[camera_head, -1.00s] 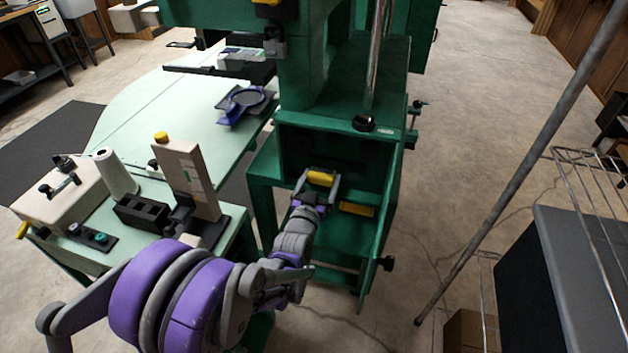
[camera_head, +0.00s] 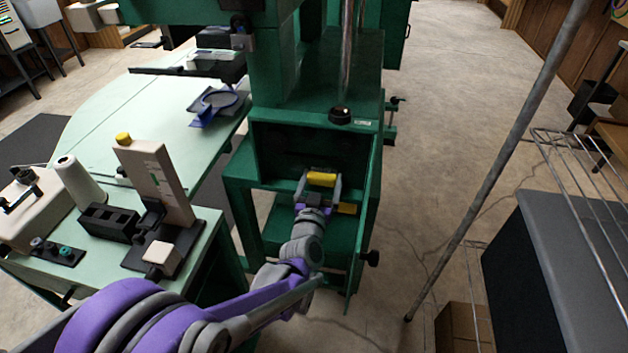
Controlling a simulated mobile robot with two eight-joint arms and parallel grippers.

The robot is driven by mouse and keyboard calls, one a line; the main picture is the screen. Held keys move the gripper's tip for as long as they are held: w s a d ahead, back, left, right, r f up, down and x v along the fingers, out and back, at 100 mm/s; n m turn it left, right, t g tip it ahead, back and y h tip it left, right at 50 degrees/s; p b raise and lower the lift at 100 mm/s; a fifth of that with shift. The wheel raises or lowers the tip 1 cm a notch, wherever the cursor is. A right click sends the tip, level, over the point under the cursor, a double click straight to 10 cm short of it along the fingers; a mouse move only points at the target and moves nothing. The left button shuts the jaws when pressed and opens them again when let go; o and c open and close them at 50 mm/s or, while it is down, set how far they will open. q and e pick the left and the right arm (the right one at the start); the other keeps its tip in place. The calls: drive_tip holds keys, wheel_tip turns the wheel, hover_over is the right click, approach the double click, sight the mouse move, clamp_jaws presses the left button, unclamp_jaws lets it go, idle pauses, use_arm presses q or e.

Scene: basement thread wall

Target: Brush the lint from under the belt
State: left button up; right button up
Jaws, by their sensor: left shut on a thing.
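My left gripper (camera_head: 319,187) is inside the open lower compartment of the green machine (camera_head: 347,75). It is shut on a yellow-handled thing (camera_head: 321,179), which lies crosswise between its fingers; I cannot tell if it has bristles. The compartment's back is dark, and I cannot make out the belt or any lint. My right gripper is not in view.
The compartment's green door (camera_head: 365,215) stands open on the right. A pale green table (camera_head: 150,95) is at the left, with a cone of thread (camera_head: 78,180) on a nearer table. A grey pole (camera_head: 490,175) and wire rack (camera_head: 585,185) stand right.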

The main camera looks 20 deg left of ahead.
sight(290, 167)
use_arm(q)
drive_tip(key=shift+w+d, duration=0.2)
drive_tip(key=shift+d, duration=0.55)
drive_tip(key=shift+w+d, duration=0.15)
drive_tip(key=shift+d, duration=0.55)
drive_tip(key=shift+w+d, duration=0.2)
drive_tip(key=shift+d, duration=0.6)
drive_tip(key=shift+s+a, duration=0.25)
drive_tip(key=shift+a, duration=0.65)
drive_tip(key=shift+s+a, duration=0.2)
drive_tip(key=shift+a, duration=0.7)
drive_tip(key=shift+s+a+p, duration=0.2)
drive_tip(key=shift+a+p, duration=0.05)
drive_tip(key=shift+a, duration=0.6)
drive_tip(key=shift+s+a+p, duration=0.2)
drive_tip(key=shift+a, duration=0.65)
drive_tip(key=shift+s+a+p, duration=0.2)
drive_tip(key=shift+a+p, duration=0.2)
drive_tip(key=shift+a, duration=0.4)
drive_tip(key=shift+s+a+p, duration=0.15)
drive_tip(key=shift+a+p, duration=0.2)
drive_tip(key=shift+a, duration=0.45)
drive_tip(key=shift+s+a+r+p, duration=0.15)
drive_tip(key=shift+s+a+p, duration=0.1)
drive_tip(key=shift+a+p, duration=0.45)
drive_tip(key=shift+s+a+p, duration=0.25)
drive_tip(key=shift+a+p, duration=0.1)
drive_tip(key=shift+a, duration=0.6)
drive_tip(key=shift+f, duration=0.2)
